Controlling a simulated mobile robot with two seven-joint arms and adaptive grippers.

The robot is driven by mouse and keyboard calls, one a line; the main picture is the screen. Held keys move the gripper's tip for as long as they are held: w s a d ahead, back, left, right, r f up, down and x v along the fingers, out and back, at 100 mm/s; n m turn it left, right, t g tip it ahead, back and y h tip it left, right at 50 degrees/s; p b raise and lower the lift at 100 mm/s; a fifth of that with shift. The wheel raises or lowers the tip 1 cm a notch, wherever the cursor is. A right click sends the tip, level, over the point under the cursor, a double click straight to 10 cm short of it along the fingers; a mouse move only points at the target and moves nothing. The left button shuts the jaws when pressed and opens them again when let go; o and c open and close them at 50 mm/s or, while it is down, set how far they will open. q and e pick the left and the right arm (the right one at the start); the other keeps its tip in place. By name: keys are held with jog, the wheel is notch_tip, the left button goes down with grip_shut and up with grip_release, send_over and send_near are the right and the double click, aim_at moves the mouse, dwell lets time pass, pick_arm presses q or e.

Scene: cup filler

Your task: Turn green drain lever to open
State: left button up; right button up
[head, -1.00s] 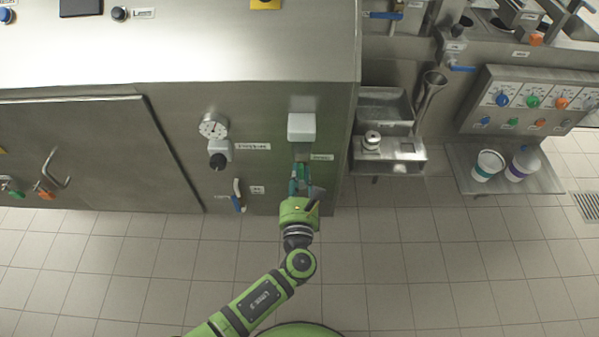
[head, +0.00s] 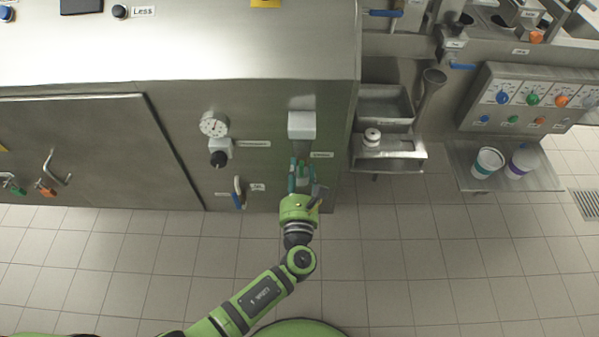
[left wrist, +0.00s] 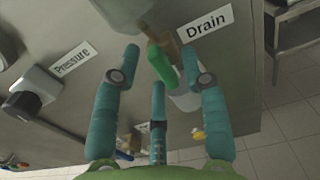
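The green drain lever (left wrist: 162,66) hangs below a pale valve body, beside the "Drain" label (left wrist: 206,22) in the left wrist view. My left gripper (left wrist: 161,62) has its teal fingers spread, with the lever between the two outer fingertips. A third finger stands in the middle below it. I see gaps beside the lever, and no clear grip on it. In the head view my left gripper (head: 302,172) is under the white box (head: 302,125) on the steel front, and its fingers largely hide the lever. My right gripper is not in view.
A pressure gauge (head: 214,124) and black knob (head: 218,159) sit left of the drain. A blue-handled valve (head: 238,193) is close on the left. A steel shelf (head: 400,160) stands to the right. The tiled floor in front is clear.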

pick_arm(q)
jog(key=shift+s, duration=0.1)
jog(key=s, duration=1.1)
jog(key=shift+s, duration=0.4)
jog(key=s+a+f+n+g, duration=0.3)
jog(key=a+f+n, duration=0.1)
jog(key=f, duration=0.5)
jog(key=s+a+f+n+g+y, duration=0.1)
jog(key=s+a+f+n+g, duration=0.25)
jog(key=f, duration=0.65)
jog(key=s+a+f+n+g, duration=0.2)
jog(key=a+f+n+g, duration=0.25)
jog(key=f, duration=0.45)
jog(key=s+a+f+n+g, duration=0.3)
jog(key=s+f+n, duration=0.3)
jog(key=s+n, duration=0.5)
jog(key=s+a+f+n+g+h, duration=0.1)
jog(key=s+a+f+n+g, duration=0.2)
jog(key=s+a+f+n, duration=0.3)
jog(key=s+n, duration=0.4)
jog(key=s, duration=0.1)
jog(key=shift+s+a+n, duration=0.15)
jog(key=shift+a+n, duration=0.15)
jog(key=shift+n, duration=0.1)
